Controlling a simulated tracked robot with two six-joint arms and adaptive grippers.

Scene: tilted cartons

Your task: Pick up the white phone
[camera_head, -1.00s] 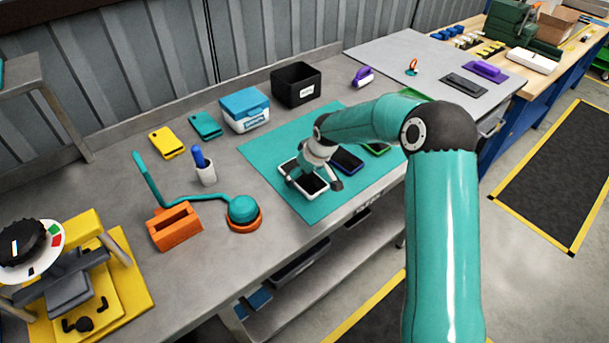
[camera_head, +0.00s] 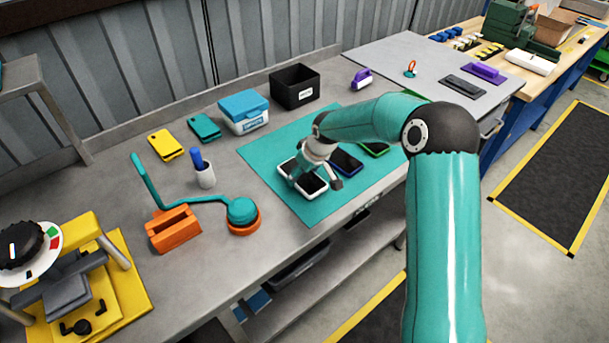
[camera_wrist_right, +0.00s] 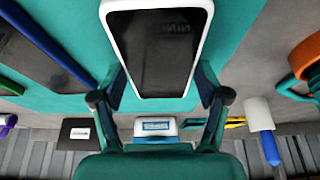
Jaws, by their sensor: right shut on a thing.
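The white phone (camera_head: 311,184) has a dark screen and is at the left part of the teal mat (camera_head: 260,151). My right gripper (camera_head: 315,179) reaches down over it and is shut on it, with one finger at each side. In the right wrist view the phone (camera_wrist_right: 155,52) fills the upper middle, screen facing the camera, between the two dark fingers. I cannot tell whether the phone touches the mat or is slightly above it. My left gripper is not in view.
A blue phone (camera_head: 346,161) and a green phone (camera_head: 375,150) lie to the right on the mat. A blue-lidded box (camera_head: 244,112) and black bin (camera_head: 295,87) stand behind.

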